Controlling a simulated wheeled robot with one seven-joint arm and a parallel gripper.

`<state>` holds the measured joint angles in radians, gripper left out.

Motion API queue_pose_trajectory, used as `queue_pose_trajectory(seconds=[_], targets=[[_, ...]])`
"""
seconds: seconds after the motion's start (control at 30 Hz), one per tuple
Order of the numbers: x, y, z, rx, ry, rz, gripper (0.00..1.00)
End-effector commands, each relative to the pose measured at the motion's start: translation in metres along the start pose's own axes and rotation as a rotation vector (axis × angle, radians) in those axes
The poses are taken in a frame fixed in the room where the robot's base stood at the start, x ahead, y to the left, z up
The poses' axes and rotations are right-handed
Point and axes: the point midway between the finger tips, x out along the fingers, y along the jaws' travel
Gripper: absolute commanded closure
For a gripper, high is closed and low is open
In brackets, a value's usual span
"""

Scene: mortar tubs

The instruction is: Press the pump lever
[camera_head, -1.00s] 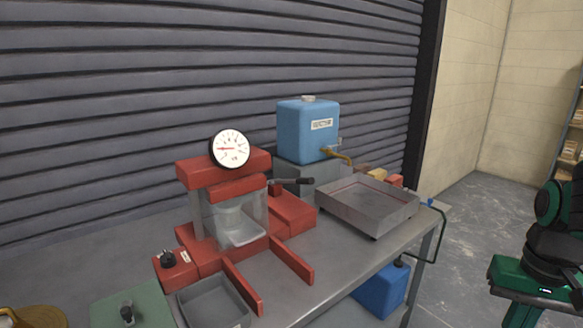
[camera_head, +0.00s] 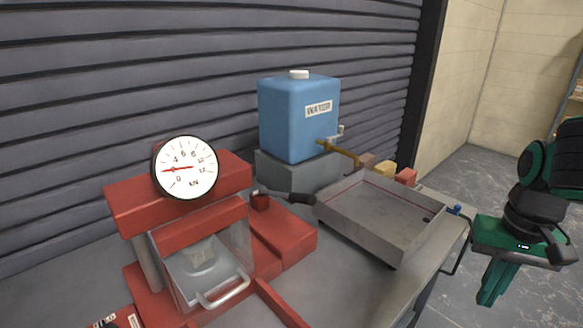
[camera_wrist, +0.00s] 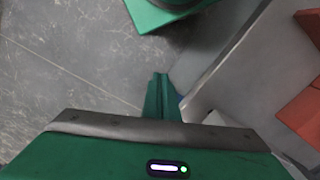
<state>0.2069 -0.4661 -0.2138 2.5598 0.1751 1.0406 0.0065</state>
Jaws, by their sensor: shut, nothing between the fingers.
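The pump lever (camera_head: 288,197) is a dark bar with a black grip. It rises from the red pump block (camera_head: 283,236) and points right, close to level. The block sits beside the red press (camera_head: 185,215), which has a round dial (camera_head: 184,168) with its needle near the low end. My green gripper (camera_head: 489,298) is at the right of the head view, beyond the bench's right side and well away from the lever. It points down, shut and empty. In the wrist view my closed fingers (camera_wrist: 160,90) are over the floor, and the lever is out of sight.
A grey metal tray (camera_head: 385,222) stands on the bench between the lever and my gripper. A blue water tank (camera_head: 298,120) with a brass tap stands behind on a grey block. Small coloured blocks (camera_head: 405,177) lie behind the tray. Floor (camera_head: 485,185) is open at right.

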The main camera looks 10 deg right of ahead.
Motion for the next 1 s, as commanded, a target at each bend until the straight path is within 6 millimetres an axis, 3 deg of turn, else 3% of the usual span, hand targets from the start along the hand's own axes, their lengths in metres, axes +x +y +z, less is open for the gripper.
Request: queue_pose_trajectory(seconds=[0.37, 0.43, 0.57, 0.67, 0.77, 0.9, 1.0], targets=[[0.000, 0.000, 0.000, -0.001, 0.001, 0.000, 1.00], [-0.009, 0.004, 0.006, -0.014, 0.016, -0.003, 1.00], [-0.031, -0.010, -0.017, -0.093, 0.034, 0.022, 1.00], [-0.060, -0.038, -0.045, -0.207, 0.057, 0.052, 1.00], [-0.096, -0.083, -0.070, -0.346, 0.086, 0.077, 1.00], [-0.143, -0.158, -0.089, -0.547, 0.121, 0.091, 1.00], [-0.173, -0.217, -0.089, -0.691, 0.144, 0.086, 1.00]])
